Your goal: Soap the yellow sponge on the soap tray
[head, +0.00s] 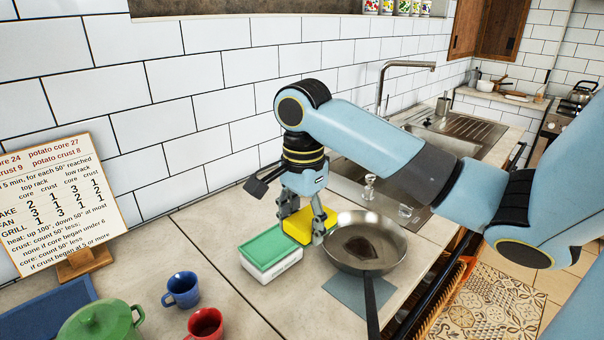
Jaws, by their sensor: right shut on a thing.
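The yellow sponge (295,226) is between the fingers of my right gripper (303,232), which is shut on it and points down. The fingers hide part of the sponge. I cannot tell whether its underside touches the counter. A white box-like tray with a green top (272,247), which looks like the soap tray, sits on the counter just left of and nearer than the sponge. Small dark lettering on its side is too small to read. My left gripper is not in view.
A frying pan (385,238) with dark contents stands close right of the sponge, its handle towards me. A blue mug (182,290), a red mug (206,323) and a green pot (98,322) stand at front left. The sink (440,137) is behind. Counter left of the tray is clear.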

